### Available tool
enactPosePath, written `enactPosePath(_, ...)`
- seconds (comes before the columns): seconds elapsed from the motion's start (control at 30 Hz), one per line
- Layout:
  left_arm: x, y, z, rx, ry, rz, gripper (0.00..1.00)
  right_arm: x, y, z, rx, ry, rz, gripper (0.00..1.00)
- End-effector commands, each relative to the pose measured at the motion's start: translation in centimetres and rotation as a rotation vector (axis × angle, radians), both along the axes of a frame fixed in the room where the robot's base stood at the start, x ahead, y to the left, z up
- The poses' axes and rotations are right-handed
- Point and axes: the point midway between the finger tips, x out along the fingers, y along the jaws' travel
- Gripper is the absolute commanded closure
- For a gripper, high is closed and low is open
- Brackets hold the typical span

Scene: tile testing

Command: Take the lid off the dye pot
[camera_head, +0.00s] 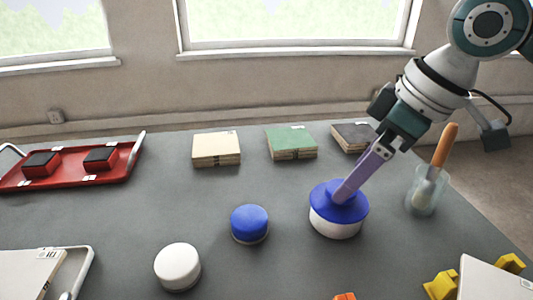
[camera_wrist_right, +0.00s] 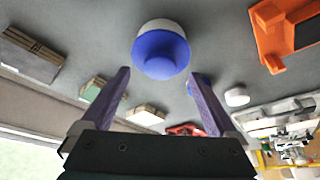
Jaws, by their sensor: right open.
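The dye pot is a round white pot (camera_head: 335,228) with a wide blue lid (camera_head: 322,197) that has a raised knob. The lid sits on the pot, right of the table's middle. In the right wrist view the lid (camera_wrist_right: 160,55) faces me, with the white pot (camera_wrist_right: 163,25) behind it. My right gripper (camera_head: 343,194) reaches down from the upper right, its purple fingers over the lid in the head view. In the wrist view its fingers (camera_wrist_right: 160,75) are spread apart with nothing between them, and the lid appears just past the tips. Contact cannot be told. My left gripper is out of view.
A smaller blue-topped jar (camera_head: 250,223) and a white jar (camera_head: 178,266) stand left of the pot. A glass with an orange-handled tool (camera_head: 424,195) stands close on the right. Tile stacks (camera_head: 216,150) line the back; a red tray (camera_head: 125,165) is at left. An orange object (camera_wrist_right: 285,35) lies nearby.

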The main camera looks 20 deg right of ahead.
Motion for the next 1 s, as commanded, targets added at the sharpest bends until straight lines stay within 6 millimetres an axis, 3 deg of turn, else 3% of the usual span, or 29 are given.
enactPosePath(0.17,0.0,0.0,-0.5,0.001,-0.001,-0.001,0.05,0.8,0.6,-2.4,0.001,0.0,0.0,0.06)
enactPosePath(0.43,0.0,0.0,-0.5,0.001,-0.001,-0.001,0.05,1.0,0.6,-2.7,-0.001,-0.001,0.001,0.06)
enactPosePath(1.0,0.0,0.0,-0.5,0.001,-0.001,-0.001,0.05,1.0,0.6,-2.7,-0.001,-0.001,0.001,0.69)
